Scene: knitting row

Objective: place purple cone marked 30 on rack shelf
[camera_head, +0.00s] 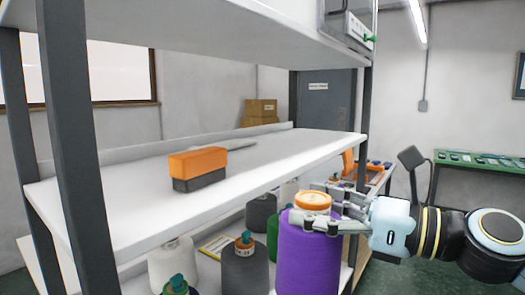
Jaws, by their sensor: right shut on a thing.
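A large purple cone (309,262) with an orange top (313,201) stands upright at the lower right of centre, below the front edge of the rack's middle shelf (130,220). I cannot read a number on it, and its bottom is cut off by the frame. My right gripper (325,214) comes in from the right, with its fingers shut around the cone's upper end, by the orange top. I cannot tell whether the cone hangs free or rests on something. My left gripper is not in view.
An orange and dark grey block (198,169) sits on the middle shelf, which otherwise has much bare room. Several grey, white and green cones stand below, including a dark grey cone (245,270). A dark rack post (72,140) stands at left. A green-topped table (480,161) is at far right.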

